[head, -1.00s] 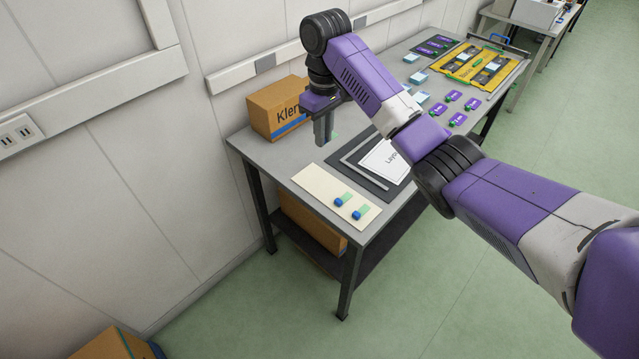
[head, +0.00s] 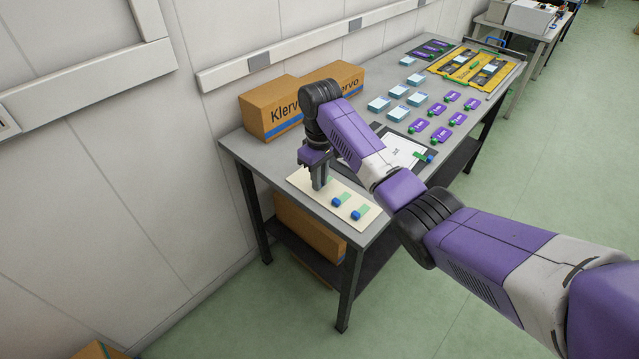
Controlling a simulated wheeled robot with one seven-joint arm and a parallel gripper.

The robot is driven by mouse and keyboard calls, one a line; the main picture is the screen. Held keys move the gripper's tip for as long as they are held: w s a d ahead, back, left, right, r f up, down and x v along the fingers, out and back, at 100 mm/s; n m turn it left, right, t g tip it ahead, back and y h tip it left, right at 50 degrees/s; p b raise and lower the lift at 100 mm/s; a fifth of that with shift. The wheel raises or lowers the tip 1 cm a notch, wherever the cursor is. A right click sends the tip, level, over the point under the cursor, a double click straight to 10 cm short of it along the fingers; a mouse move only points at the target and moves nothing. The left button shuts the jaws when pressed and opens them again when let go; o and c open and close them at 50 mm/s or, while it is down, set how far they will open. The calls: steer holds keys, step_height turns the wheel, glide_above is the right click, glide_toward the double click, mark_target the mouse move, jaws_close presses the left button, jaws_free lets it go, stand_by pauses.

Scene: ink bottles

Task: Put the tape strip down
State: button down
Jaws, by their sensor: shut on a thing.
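My gripper (head: 318,186) points down over the left part of a cream board (head: 312,193) at the table's near end. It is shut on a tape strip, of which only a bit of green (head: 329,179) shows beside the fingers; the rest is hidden. I cannot tell whether the held strip touches the board. Two green tape strips with blue ends lie on the board to the right of my gripper, one nearer (head: 338,201) and one farther right (head: 358,213).
Two cardboard boxes (head: 268,112) stand against the wall behind my gripper. Light blue-and-white items (head: 379,103) and purple cards (head: 419,126) stand in rows farther along the table. A yellow tray (head: 452,67) lies at the far end. My arm covers part of the dark mat.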

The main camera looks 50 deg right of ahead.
steer(key=shift+f, duration=0.85)
steer(key=shift+f, duration=0.25)
steer(key=c, duration=1.4)
jaws_free()
steer(key=shift+c, duration=0.2)
steer(key=shift+r, duration=0.1)
step_height(320, 180, up, 12)
steer(key=p, duration=0.2)
steer(key=shift+r, duration=0.2)
